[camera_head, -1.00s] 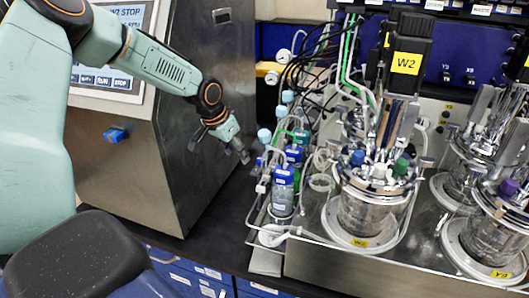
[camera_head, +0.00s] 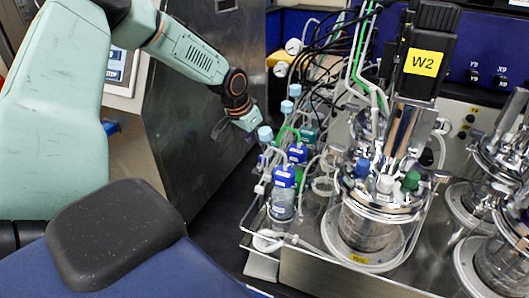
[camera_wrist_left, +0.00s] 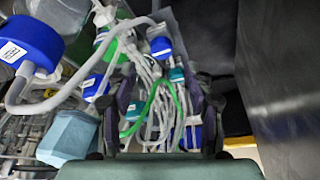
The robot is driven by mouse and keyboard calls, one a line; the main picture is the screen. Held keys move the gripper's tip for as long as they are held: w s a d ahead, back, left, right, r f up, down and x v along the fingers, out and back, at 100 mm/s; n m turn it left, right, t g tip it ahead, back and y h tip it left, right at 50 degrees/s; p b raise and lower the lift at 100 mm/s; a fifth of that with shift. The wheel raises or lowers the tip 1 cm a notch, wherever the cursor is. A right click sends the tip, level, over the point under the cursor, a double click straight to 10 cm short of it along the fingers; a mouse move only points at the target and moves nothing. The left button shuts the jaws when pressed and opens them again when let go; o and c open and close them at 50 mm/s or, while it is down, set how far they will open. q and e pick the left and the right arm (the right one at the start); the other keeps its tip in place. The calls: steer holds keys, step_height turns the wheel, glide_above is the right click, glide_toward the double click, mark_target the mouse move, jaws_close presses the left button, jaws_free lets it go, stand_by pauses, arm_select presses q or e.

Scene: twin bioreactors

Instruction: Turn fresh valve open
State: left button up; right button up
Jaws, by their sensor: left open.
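My left gripper (camera_head: 243,124) is above and behind the row of small bottles, left of the W2 reactor. In the left wrist view, my left gripper (camera_wrist_left: 160,98) is open, its dark fingers apart on either side of white and green tubes (camera_wrist_left: 155,112) that lie beyond them. Nothing is visibly held. Pale blue caps (camera_head: 265,133) stand at the tubing near the gripper. A pale blue faceted piece (camera_wrist_left: 68,137) shows left of the fingers in the wrist view. I cannot tell which part is the fresh valve. My right gripper is not in view.
The W2 reactor (camera_head: 370,225) stands right of the blue-capped bottles (camera_head: 283,200) on a metal tray (camera_head: 300,262). A steel cabinet (camera_head: 190,150) stands close left of the gripper. Black cables (camera_head: 310,60) hang behind the bottles. More reactor glassware (camera_head: 500,250) is at right.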

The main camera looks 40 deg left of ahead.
mark_target(264, 156)
arm_select(q)
steer(key=x, duration=0.5)
steer(key=shift+a+f+b, duration=0.2)
steer(key=shift+f+b, duration=0.05)
steer(key=shift+b, duration=0.1)
steer(key=shift+w+d+f, duration=0.15)
steer(key=shift+f, duration=0.15)
steer(key=shift+r, duration=0.1)
steer(key=c, duration=0.5)
jaws_close()
